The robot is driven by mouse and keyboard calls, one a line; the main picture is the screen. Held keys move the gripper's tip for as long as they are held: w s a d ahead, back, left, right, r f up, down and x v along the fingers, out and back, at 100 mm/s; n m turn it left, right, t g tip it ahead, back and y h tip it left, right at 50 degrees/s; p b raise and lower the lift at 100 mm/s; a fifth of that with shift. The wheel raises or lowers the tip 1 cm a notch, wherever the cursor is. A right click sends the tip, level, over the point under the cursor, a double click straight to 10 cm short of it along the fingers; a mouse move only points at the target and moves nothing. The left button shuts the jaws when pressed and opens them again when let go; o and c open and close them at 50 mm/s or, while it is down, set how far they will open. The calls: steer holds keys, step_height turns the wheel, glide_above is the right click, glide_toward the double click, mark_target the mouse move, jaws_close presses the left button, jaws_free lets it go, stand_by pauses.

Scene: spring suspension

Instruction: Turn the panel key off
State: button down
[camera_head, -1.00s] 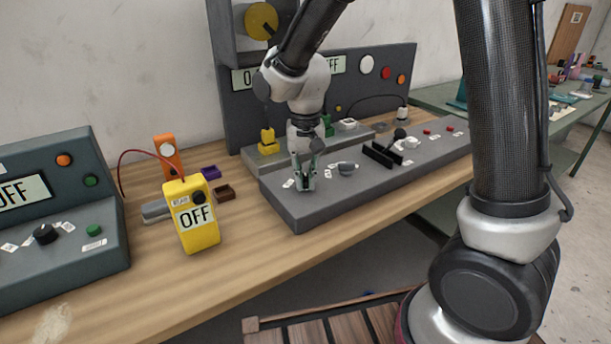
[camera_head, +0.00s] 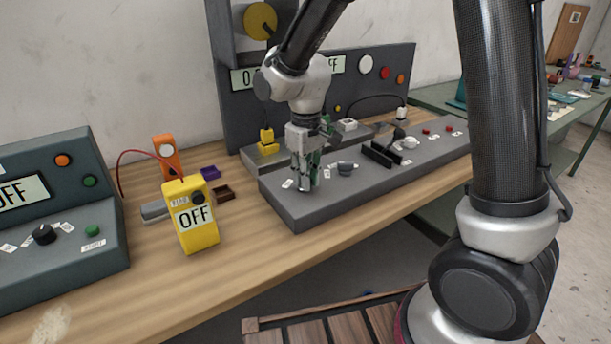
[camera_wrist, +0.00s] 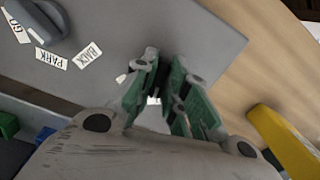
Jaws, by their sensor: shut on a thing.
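My gripper (camera_head: 306,183) points down at the left end of the grey control panel (camera_head: 300,212), its fingertips low at the panel top. In the wrist view my gripper (camera_wrist: 171,72) has its green-padded fingers close together around a spot on the panel. The panel key is hidden between the fingers, so I cannot read its angle. Small white labels lie on the panel beside the fingers, partly covered by them.
A grey rotary knob (camera_head: 345,170) sits right of my gripper, and a black slotted block (camera_head: 381,154) is beyond it. A yellow meter (camera_head: 195,236) reading OFF stands on the wooden bench to the left. Another console (camera_head: 60,230) is at far left. The bench front is clear.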

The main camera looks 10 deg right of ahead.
steer(key=shift+n, duration=1.8)
steer(key=shift+w, duration=0.1)
steer(key=c, duration=1.4)
jaws_free()
steer(key=shift+c, duration=0.2)
steer(key=shift+r, duration=0.1)
step_height(320, 180, up, 12)
